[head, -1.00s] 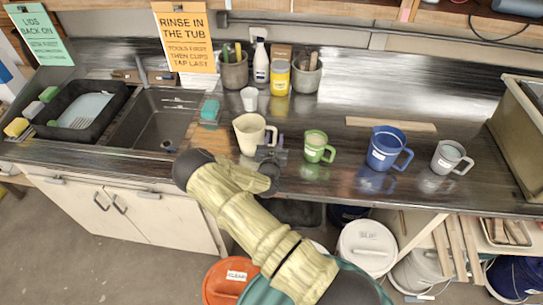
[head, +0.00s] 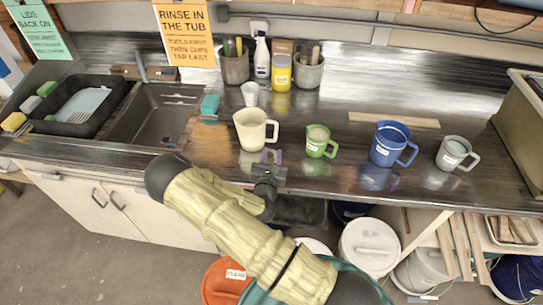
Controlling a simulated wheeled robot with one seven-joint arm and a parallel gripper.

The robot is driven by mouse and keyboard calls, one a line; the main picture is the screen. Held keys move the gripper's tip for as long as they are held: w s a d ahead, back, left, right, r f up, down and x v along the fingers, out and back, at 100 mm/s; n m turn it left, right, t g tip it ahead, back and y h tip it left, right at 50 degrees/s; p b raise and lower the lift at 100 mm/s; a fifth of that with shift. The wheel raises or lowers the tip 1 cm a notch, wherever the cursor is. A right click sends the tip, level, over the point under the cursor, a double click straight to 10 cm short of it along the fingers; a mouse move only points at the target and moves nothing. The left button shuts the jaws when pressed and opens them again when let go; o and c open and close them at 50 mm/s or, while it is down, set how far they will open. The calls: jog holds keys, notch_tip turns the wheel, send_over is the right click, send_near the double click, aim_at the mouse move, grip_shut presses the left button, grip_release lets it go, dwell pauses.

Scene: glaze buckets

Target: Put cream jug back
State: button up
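The cream jug (head: 250,132) stands upright on the dark counter (head: 330,105), with its handle to the right. It is the leftmost of a row of jugs, right of the sink. My gripper (head: 267,158) is just in front of the cream jug and a little to its right, near the counter's front edge. Its fingers point toward the back of the counter and look apart, with nothing seen between them. I cannot tell whether the fingers touch the jug.
A green jug (head: 319,143), a blue jug (head: 391,146) and a grey jug (head: 455,153) stand to the right. A small white cup (head: 250,94) and a yellow tub (head: 281,74) are behind. The sink (head: 155,112) is at left. Lidded buckets (head: 368,247) stand below.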

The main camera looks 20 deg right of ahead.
jog(key=shift+d+r+h, duration=0.2)
jog(key=shift+d+h, duration=0.05)
jog(key=shift+h, duration=0.15)
jog(key=s+d+r+m+g+h, duration=0.75)
jog(key=s+d+m+g, duration=0.45)
jog(key=m, duration=0.2)
jog(key=s+a+m+g+y, duration=0.2)
jog(key=s+m+g+y, duration=0.3)
jog(key=s+m+g, duration=0.3)
jog(key=s+a+r+m+t+y, duration=0.2)
jog(key=a+r+m+t+y, duration=0.4)
jog(key=a+r+m+y, duration=0.2)
jog(key=a+y, duration=0.2)
jog(key=a, duration=0.1)
jog(key=shift+s+a+m, duration=0.2)
jog(key=shift+a+m, duration=0.2)
jog(key=shift+r, duration=0.1)
